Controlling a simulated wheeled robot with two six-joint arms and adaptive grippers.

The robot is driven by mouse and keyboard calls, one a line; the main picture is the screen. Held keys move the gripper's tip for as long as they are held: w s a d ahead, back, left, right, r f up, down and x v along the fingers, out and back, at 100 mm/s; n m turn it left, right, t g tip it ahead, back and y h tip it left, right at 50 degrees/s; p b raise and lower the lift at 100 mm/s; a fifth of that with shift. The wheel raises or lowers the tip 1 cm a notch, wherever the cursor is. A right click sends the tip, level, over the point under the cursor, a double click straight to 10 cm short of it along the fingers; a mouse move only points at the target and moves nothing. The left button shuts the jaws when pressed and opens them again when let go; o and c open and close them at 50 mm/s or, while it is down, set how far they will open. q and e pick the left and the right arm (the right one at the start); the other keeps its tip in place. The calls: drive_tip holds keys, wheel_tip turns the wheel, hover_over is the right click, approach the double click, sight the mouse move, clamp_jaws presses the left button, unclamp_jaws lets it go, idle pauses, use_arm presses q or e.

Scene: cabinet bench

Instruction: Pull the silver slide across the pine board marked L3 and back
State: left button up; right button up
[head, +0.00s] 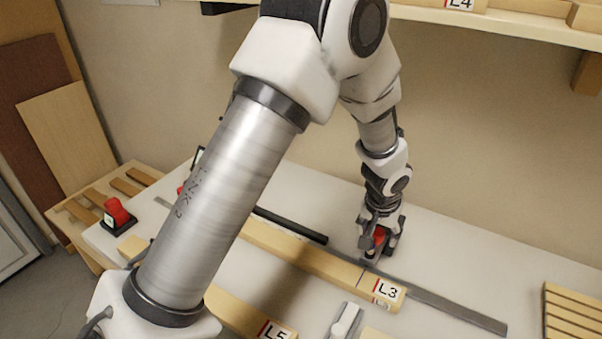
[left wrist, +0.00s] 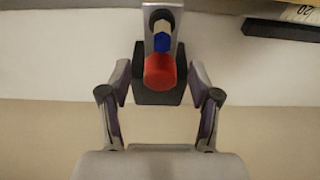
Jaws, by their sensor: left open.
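The pine board (head: 310,262) lies diagonally on the bench, with a white L3 label (head: 388,290) at its near right end. A dark grey rail (head: 455,311) runs beside it. A silver piece with a red knob (head: 379,236) stands at the board's far side; I take it to be the slide. My left gripper (head: 381,243) is open and low around the red knob. In the left wrist view the red knob (left wrist: 160,72) and silver body (left wrist: 151,22) lie between the spread fingers (left wrist: 159,92). Contact cannot be told. My right gripper is not in view.
An L5 board (head: 245,315) and a pale silver piece (head: 345,321) lie in front. A black bar (head: 290,225) lies behind the L3 board. A slatted wooden piece (head: 572,315) is at right, a red-topped device (head: 117,213) at left. A shelf (head: 500,24) hangs above.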

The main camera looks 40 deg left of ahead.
use_arm(q)
wheel_tip(320, 180, up, 9)
drive_tip(key=p, duration=0.7)
drive_tip(key=shift+s, duration=0.1)
